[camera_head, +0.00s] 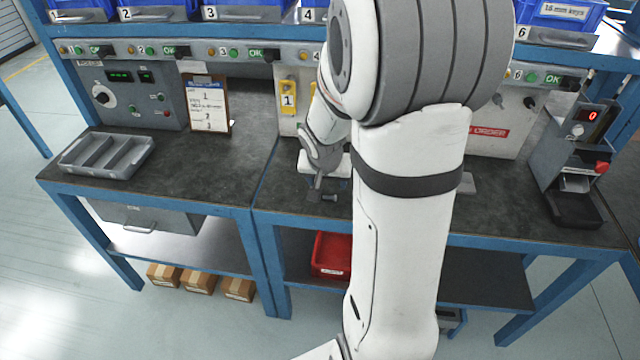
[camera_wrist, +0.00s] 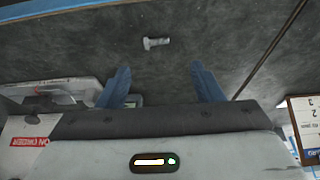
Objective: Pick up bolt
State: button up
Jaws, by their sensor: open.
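A small grey bolt (camera_wrist: 156,43) lies on its side on the dark bench top (camera_wrist: 225,40), its head at the left end in the wrist view. My gripper (camera_wrist: 160,74) is open, with its two blue fingers spread wide and nothing between them. In the wrist view the bolt lies beyond the fingertips, roughly centred between them and apart from both. In the head view the bolt (camera_head: 329,198) shows near the front edge of the bench, close to my gripper (camera_head: 322,188). My arm hides part of the bench there.
A grey compartment tray (camera_head: 106,155) and a clipboard (camera_head: 207,104) are on the left bench. A device with a red display (camera_head: 580,150) stands at far right. A red bin (camera_head: 331,254) is on the shelf below. Bench around the bolt is clear.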

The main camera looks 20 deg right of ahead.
aim_at(330, 196)
jog(key=x, duration=0.2)
jog(key=b+x, duration=0.1)
jog(key=x, duration=0.4)
jog(key=shift+s+d+f+b, duration=0.1)
jog(key=shift+s+f+b, duration=0.2)
jog(key=shift+f+b, duration=0.1)
jog(key=shift+r, duration=0.1)
jog(key=c, duration=1.1)
